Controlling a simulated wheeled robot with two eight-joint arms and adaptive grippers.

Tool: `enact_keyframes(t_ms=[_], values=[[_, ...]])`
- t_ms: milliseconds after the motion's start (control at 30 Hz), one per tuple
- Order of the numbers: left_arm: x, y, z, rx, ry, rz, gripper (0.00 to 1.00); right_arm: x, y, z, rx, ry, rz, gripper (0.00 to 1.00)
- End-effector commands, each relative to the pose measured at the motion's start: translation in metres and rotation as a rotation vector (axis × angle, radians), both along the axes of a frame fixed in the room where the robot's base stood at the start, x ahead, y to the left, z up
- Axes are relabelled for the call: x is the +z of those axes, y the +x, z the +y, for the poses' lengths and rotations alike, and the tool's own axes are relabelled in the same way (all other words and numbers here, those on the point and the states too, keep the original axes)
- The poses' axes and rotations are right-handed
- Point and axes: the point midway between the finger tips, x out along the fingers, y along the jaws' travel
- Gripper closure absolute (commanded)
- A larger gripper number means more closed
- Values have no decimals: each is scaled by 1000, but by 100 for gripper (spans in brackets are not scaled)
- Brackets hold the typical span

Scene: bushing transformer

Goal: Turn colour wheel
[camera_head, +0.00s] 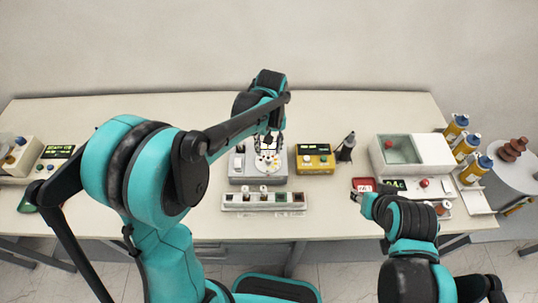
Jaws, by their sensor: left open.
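A pale round wheel with small dark and coloured marks (266,163) sits on top of a grey box-shaped device (240,178) in the middle of the table; it looks like the colour wheel. My left gripper (268,146) is over the far part of the wheel, pointing down, with its fingers open. Whether the fingers touch the wheel cannot be told.
A rack with small vials (262,200) stands in front of the device. A yellow meter (315,158) is close on its right, then a dark pointed tool (346,148). A white machine (412,155) and several capped bottles (455,127) stand further right.

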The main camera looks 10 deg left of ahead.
Motion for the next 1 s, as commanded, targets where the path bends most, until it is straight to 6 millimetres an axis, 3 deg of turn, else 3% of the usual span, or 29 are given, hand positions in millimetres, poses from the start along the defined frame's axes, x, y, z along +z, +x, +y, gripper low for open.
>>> enact_keyframes(t_ms=[100,300,633,800,1000], values=[[-23,0,1,0,-1,-1,58,-7,0,0,0,0,0,60],[-44,0,1,0,-1,-1,58,-12,0,0,0,0,0,60],[-47,0,1,-1,-1,-1,58,-12,0,0,0,0,0,60],[-47,0,1,-1,-1,-1,100,-12,0,0,0,0,0,60],[-47,0,1,-3,0,-2,100,-12,0,0,0,0,0,60]])
